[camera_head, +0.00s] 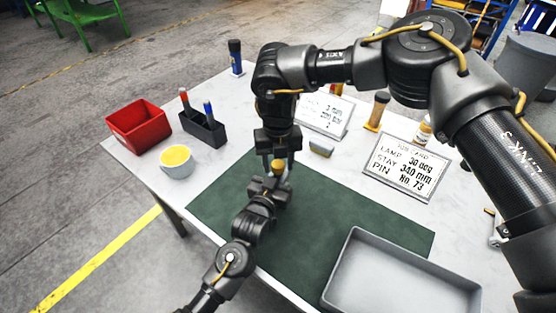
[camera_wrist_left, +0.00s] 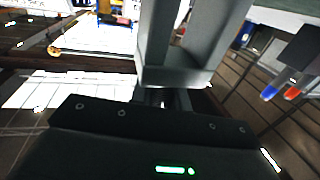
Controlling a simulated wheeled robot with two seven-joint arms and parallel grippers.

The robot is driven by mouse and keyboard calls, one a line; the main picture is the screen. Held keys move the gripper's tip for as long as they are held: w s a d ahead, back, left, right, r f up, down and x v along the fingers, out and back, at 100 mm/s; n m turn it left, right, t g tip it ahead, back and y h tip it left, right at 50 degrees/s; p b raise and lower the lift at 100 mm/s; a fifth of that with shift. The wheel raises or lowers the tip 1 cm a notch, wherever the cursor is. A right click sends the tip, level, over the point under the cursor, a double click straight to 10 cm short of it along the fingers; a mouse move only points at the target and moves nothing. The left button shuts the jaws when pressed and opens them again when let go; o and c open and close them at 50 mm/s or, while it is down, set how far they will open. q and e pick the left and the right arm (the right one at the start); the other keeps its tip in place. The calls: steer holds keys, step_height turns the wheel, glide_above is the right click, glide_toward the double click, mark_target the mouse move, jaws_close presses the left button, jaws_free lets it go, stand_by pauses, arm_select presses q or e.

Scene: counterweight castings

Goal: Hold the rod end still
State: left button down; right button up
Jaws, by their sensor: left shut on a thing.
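My left gripper (camera_head: 274,180) comes in from the bottom of the head view and is shut over the green mat (camera_head: 220,205). In the left wrist view its grey fingers (camera_wrist_left: 178,70) fill the middle. The rod end that it holds is mostly hidden by the fingers and cannot be made out clearly. A small brass-yellow part (camera_head: 279,167) shows just above the left fingers. My right gripper (camera_head: 279,157) points straight down from above, with its fingertips around or beside this part. Whether they touch it I cannot tell.
A red bin (camera_head: 138,125), a black holder (camera_head: 203,130) with pens and a cup (camera_head: 177,165) with yellow contents stand at left. A grey tray (camera_head: 345,265) lies at front right. Sign cards (camera_head: 405,168) and small bottles stand behind. The mat's left part is clear.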

steer(key=c, duration=0.9)
steer(key=o, duration=1.2)
steer(key=shift+r, duration=0.1)
arm_select(q)
steer(key=shift+r, duration=0.1)
arm_select(e)
step_height(320, 180, up, 12)
arm_select(q)
steer(key=c, duration=1.3)
jaws_free()
steer(key=shift+o, duration=0.2)
